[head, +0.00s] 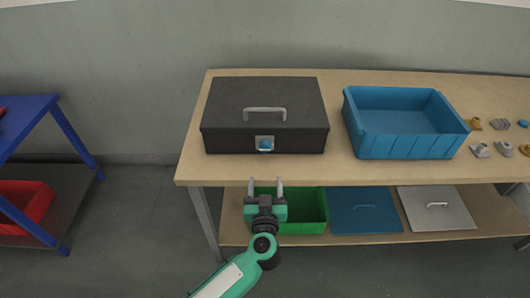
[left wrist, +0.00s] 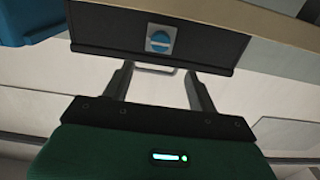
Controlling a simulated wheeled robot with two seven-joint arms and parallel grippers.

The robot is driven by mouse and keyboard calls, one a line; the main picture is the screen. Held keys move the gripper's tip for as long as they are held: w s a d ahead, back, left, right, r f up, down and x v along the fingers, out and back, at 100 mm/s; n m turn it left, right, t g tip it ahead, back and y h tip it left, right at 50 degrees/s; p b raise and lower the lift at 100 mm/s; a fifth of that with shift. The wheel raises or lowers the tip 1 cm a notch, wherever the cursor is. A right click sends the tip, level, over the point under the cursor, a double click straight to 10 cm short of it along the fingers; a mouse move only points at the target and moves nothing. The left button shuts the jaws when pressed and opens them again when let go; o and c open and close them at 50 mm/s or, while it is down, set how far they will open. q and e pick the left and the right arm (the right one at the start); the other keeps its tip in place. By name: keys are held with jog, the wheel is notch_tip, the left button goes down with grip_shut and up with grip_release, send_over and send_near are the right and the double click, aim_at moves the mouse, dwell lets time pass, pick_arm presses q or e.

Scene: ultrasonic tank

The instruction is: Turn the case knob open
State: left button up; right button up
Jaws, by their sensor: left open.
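A black case (head: 265,105) with a grey handle on its lid sits closed on the left part of the wooden table. Its blue round knob (head: 265,145) is on a light square plate at the middle of the front face. The knob also shows in the left wrist view (left wrist: 160,41), above and between the fingers. My left gripper (head: 265,183) is open and empty, in front of the table edge and below the knob, apart from it. It also shows in the left wrist view (left wrist: 158,85). My right gripper is in neither view.
A blue open bin (head: 405,150) stands to the right of the case, with several small parts beyond it. The lower shelf holds a green bin (head: 310,207), a blue lid (head: 365,215) and a grey lid (head: 437,212). A blue rack (head: 45,102) with a red bin (head: 22,205) stands at left.

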pick_arm(q)
send_near(265, 151)
jog(key=w, duration=0.2)
jog(key=shift+w+r, duration=0.25)
jog(key=shift+w, duration=0.1)
jog(key=w, duration=0.5)
jog(key=shift+w+b, duration=0.15)
jog(key=shift+b, duration=0.2)
jog(key=shift+w, duration=0.6)
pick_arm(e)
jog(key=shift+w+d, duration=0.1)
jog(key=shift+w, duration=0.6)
pick_arm(q)
jog(key=shift+c, duration=0.5)
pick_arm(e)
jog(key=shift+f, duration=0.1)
